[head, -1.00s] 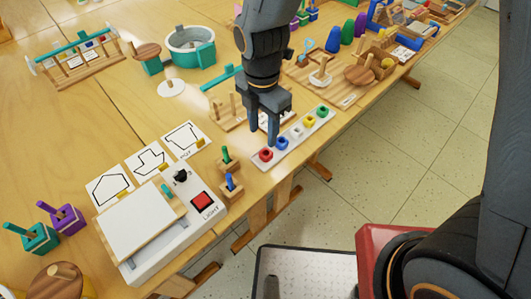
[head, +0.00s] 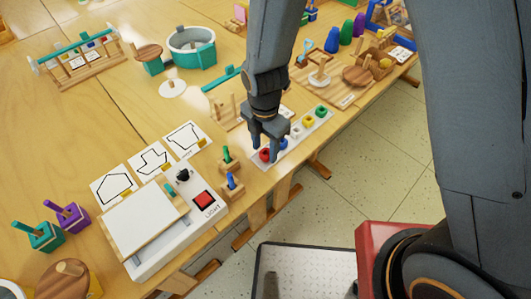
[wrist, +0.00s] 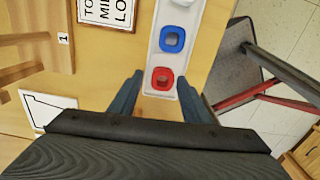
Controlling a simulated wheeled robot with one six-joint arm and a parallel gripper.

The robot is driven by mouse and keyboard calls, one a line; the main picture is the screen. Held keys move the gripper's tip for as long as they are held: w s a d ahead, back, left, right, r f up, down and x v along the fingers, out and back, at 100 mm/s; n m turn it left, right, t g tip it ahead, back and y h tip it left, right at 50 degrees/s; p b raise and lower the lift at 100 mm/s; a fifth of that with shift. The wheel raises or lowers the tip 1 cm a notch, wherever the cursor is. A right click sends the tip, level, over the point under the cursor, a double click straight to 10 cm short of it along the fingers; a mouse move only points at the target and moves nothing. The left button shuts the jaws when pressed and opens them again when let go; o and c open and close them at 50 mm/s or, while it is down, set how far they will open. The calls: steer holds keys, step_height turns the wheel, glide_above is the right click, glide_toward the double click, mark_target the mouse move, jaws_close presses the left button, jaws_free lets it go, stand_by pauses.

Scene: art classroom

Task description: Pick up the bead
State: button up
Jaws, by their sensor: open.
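Several coloured beads sit in a row on a white narrow tray (wrist: 186,55). The red bead (wrist: 155,79) is at the near end, with the blue bead (wrist: 163,40) beyond it; both have square-looking holes. In the head view the white bead (head: 297,131), yellow bead (head: 308,120) and green bead (head: 321,112) follow along the row. My gripper (wrist: 160,97) is open and empty above the red-bead end of the tray. In the wrist view the red bead lies between the finger lines, just beyond the tips. Height above it is hard to tell.
A light box with a red button (head: 202,199) stands left of the tray. Small peg stands (head: 229,160) are close beside it. A wooden peg board (head: 225,113) lies behind the gripper. The table edge runs close along the tray's front.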

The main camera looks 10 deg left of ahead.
steer(key=c, duration=0.9)
steer(key=shift+r, duration=0.15)
steer(key=shift+c, duration=0.2)
step_height(320, 180, up, 10)
steer(key=b, duration=0.1)
